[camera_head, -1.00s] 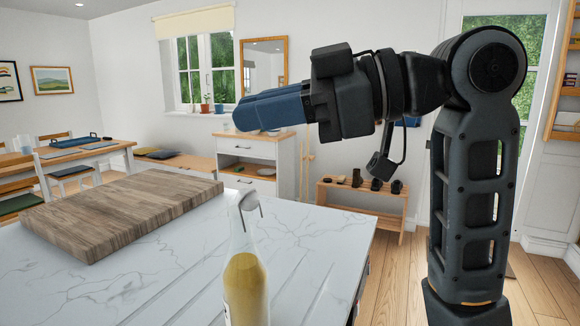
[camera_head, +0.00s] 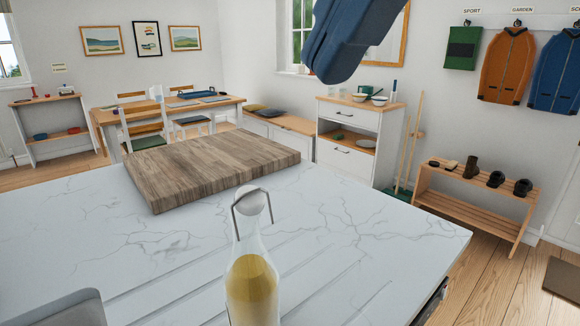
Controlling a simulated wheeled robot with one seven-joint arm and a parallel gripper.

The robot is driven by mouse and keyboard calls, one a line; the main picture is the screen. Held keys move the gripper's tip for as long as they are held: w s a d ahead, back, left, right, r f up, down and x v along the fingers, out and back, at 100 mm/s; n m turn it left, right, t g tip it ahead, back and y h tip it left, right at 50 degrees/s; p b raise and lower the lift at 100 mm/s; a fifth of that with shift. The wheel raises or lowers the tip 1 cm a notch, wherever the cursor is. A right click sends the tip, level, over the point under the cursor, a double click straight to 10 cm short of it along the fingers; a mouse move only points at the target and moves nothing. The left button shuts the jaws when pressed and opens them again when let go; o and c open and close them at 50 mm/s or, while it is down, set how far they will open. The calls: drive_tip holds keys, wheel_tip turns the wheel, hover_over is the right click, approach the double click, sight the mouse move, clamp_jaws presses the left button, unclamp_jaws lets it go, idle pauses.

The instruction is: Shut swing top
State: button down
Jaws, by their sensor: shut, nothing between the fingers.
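A clear glass swing-top bottle (camera_head: 252,283) with yellow liquid stands upright on the white marble counter, near the bottom middle of the head view. A pale stopper (camera_head: 252,200) shows at the top of its neck, with a grey wire bail (camera_head: 236,222) looping around it. I cannot tell whether the stopper is seated or the bail is latched. My gripper (camera_head: 334,66), with blue fingers, comes in from the top edge. It is shut and empty, above and to the right of the bottle in the picture, apart from it.
A thick wooden board (camera_head: 212,165) lies on the counter behind the bottle. The marble counter (camera_head: 370,225) is clear to the bottle's right, with shallow grooves around the bottle. A grey curved object (camera_head: 62,310) shows at the bottom left corner.

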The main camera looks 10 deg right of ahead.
sight(254, 196)
drive_tip(key=x, duration=1.4)
drive_tip(key=shift+r, duration=0.1)
